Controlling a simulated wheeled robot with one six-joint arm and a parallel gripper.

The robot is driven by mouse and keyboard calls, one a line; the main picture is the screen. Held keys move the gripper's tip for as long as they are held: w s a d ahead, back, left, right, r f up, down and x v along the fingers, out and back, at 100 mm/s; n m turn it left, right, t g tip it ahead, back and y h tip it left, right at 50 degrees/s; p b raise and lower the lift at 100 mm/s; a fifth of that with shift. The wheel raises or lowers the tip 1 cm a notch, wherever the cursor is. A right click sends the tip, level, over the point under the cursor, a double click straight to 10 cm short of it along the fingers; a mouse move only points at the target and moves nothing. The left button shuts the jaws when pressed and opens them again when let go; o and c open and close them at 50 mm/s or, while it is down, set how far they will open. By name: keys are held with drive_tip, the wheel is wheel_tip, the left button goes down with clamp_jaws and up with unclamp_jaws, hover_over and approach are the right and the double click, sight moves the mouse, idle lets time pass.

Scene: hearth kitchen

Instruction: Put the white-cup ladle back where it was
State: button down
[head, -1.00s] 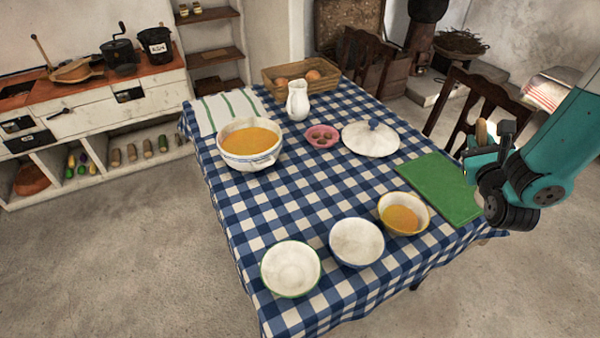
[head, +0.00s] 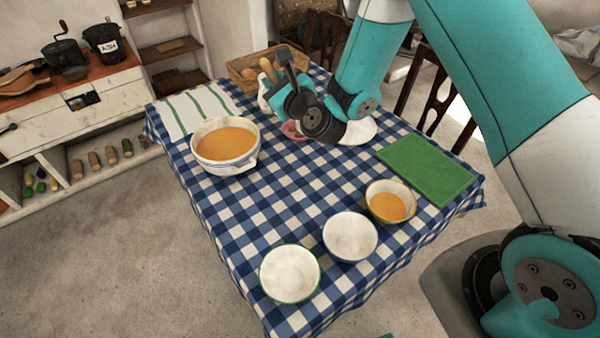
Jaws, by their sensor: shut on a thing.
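My gripper (head: 268,88) is over the far part of the table, in front of the white pitcher and the basket. It is shut on a tan wooden handle (head: 268,70), which looks like the ladle's. The ladle's cup is hidden behind my gripper and wrist, so I cannot tell its colour. The big white pot (head: 226,168) of orange soup stands left of my gripper. A yellowish bowl (head: 372,206) with orange soup stands at the right, beside a white bowl with a blue rim (head: 350,257) and one with a green rim (head: 290,296).
A green board (head: 428,170) lies at the right of the checked table (head: 215,220). A striped towel (head: 185,115) lies far left. My wrist partly hides the white lid (head: 360,133), pink dish (head: 290,130) and pitcher (head: 263,95). A basket (head: 238,72) stands behind.

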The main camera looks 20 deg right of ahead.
drive_tip(key=shift+a+r+y, duration=0.15)
drive_tip(key=shift+a+y, duration=0.15)
drive_tip(key=shift+a, duration=0.3)
wheel_tip(320, 180, down, 20)
drive_tip(key=b, duration=2)
drive_tip(key=shift+r, duration=0.2)
drive_tip(key=shift+a, duration=0.1)
drive_tip(key=shift+f, duration=0.1)
drive_tip(key=c, duration=1)
unclamp_jaws()
drive_tip(key=shift+c, duration=0.2)
